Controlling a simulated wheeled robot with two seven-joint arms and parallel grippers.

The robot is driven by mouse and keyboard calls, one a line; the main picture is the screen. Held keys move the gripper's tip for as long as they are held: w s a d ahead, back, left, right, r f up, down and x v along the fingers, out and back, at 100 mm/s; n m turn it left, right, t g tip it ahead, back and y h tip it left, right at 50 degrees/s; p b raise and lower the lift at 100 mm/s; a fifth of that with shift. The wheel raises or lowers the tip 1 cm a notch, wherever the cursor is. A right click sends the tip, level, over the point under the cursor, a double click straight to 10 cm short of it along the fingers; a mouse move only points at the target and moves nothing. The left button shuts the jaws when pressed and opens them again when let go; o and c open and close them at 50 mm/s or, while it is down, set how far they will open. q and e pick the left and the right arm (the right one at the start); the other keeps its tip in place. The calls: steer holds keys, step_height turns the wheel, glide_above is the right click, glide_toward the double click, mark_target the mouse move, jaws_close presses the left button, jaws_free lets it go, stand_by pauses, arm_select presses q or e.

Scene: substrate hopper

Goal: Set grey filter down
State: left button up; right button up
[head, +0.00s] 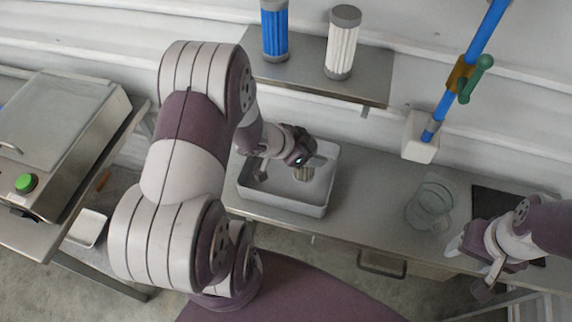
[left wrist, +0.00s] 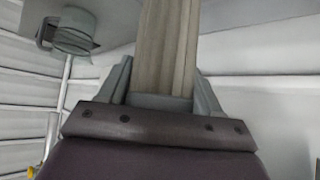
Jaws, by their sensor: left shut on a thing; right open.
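The grey filter (left wrist: 167,45) is a pleated, beige-grey cylinder between the fingers of my left gripper in the left wrist view. My left gripper (head: 303,168) is shut on it. In the head view only a small part of the grey filter (head: 303,174) shows below the gripper, over the white-grey tray (head: 283,200) on the counter. I cannot tell whether the filter touches the tray's floor. My right gripper (head: 483,276) is open and empty at the right, by the counter's front edge.
A blue filter (head: 274,32) and a white filter (head: 342,46) stand on a wall shelf (head: 318,76) above the tray. A glass jar (head: 430,205) stands on the counter (head: 365,200). A blue pipe (head: 460,85) with a green-handled valve rises behind. A metal machine (head: 62,125) is at left.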

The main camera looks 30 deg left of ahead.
arm_select(q)
steer(key=a+f, duration=0.7)
steer(key=f, duration=0.1)
steer(key=shift+s+a+f, duration=0.35)
steer(key=shift+f, duration=0.15)
steer(key=o, duration=1.2)
